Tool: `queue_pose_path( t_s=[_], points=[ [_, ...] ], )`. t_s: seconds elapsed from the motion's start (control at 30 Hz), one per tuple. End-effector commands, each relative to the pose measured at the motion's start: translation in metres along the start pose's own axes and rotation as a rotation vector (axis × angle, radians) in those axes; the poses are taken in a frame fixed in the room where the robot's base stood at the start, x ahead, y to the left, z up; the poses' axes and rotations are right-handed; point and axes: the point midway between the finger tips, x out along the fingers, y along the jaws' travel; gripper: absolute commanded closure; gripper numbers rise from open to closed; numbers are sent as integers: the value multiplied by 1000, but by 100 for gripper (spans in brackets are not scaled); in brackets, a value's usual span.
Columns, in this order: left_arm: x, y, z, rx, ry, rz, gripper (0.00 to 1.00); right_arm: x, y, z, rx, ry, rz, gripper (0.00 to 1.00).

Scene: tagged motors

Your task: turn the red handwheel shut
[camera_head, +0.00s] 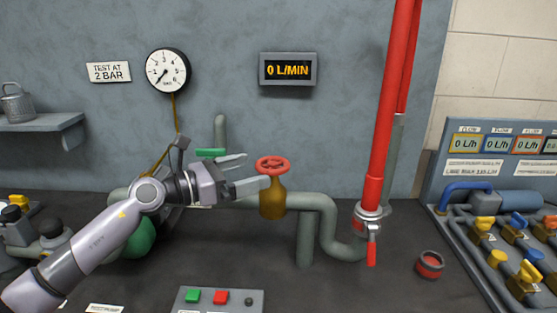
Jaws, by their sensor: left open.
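The display (288,69) on the wall reads 0 L/MIN. My right gripper is not in view.
A red vertical pipe (380,100) with a red lever (371,250) stands to the right. A red-and-dark round part (429,265) lies beside it. A button box (219,301) is at the front. A panel with several valves (450,200) is at the right.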

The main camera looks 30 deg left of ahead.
Motion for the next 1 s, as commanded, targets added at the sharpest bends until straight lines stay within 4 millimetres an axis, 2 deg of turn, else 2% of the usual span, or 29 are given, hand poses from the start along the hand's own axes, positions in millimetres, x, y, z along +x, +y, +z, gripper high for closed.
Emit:
queue_pose_path(
  t_s=[0.5,0.7,0.97,1.0],
  points=[
    [56,0,2,-4,-3,0,0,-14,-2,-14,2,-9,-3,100],
    [64,0,1,-3,-1,-2,0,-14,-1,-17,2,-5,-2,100],
    [65,0,0,-3,0,-2,0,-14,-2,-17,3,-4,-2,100],
    [65,0,0,-3,0,-2,10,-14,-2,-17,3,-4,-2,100]
  ],
)
